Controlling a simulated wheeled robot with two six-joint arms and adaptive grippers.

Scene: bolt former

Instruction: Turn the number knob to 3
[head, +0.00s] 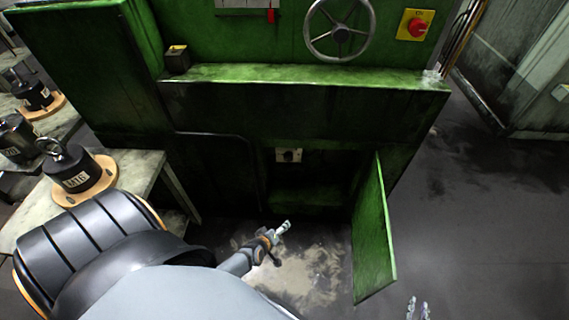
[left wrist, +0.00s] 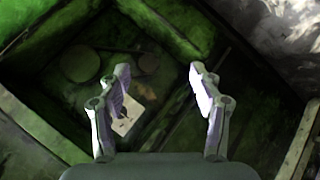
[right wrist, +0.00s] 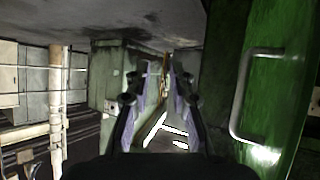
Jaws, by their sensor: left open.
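A small dark knob (head: 288,156) on a white plate sits inside the open lower compartment of the green machine; its numbers are too small to read. In the left wrist view the white plate (left wrist: 128,122) shows partly behind one finger, and the knob's setting cannot be told. My left gripper (head: 285,227) is in front of and below the compartment, apart from the knob. Its fingers (left wrist: 157,80) are spread and empty. My right gripper (head: 417,306) is at the bottom edge, right of the open door. Its fingers (right wrist: 156,68) are apart with nothing visibly held.
The green door (head: 372,235) stands open on the compartment's right side; its metal handle (right wrist: 243,95) shows in the right wrist view. Above are a handwheel (head: 340,30) and a red switch (head: 418,28) on yellow. A table with a black weight (head: 70,168) stands left.

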